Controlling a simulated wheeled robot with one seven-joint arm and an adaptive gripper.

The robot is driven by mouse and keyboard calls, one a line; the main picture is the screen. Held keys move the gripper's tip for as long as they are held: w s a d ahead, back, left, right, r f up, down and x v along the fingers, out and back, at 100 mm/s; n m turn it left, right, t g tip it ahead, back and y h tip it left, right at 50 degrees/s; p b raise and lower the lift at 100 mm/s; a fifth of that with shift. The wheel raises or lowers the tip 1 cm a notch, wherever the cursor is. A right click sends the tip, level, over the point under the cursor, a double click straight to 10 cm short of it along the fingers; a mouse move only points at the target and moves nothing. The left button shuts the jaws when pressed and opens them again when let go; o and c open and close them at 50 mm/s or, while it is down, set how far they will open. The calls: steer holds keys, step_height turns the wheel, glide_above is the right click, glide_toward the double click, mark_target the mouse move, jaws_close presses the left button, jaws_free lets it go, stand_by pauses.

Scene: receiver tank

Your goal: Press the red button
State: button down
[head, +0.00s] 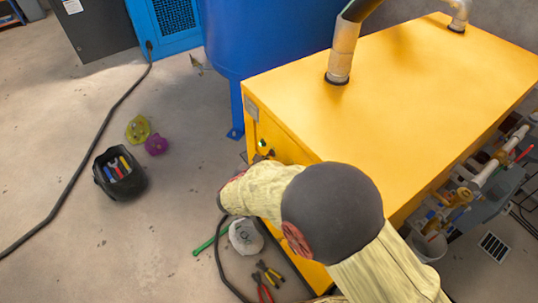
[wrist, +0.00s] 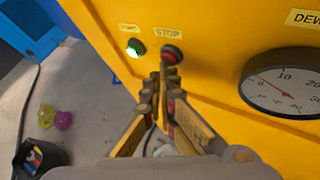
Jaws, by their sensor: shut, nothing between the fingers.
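The red button (wrist: 172,54) sits under a STOP label on the yellow cabinet's front in the wrist view. A lit green button (wrist: 135,48) is just left of it. My gripper (wrist: 162,76) is shut and empty. Its fingertips are just below the red button and overlap its lower edge in the picture; I cannot tell whether they touch it. In the head view my arm hides the gripper, while the green button (head: 262,143) shows near the cabinet's corner.
The yellow cabinet (head: 420,90) fills the right side, with a round dial gauge (wrist: 288,82) right of the buttons. A blue tank (head: 265,35) stands behind. A black tool bucket (head: 120,174), a hose and pliers (head: 266,280) lie on the floor. Floor at left is mostly clear.

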steer(key=shift+w+d, duration=0.15)
stand_by(0.5)
steer(key=shift+s+a, duration=0.55)
steer(key=shift+a, duration=0.15)
steer(key=s+a, duration=0.1)
steer(key=a, duration=0.1)
steer(key=s+a, duration=0.2)
steer(key=shift+p, duration=0.3)
stand_by(0.9)
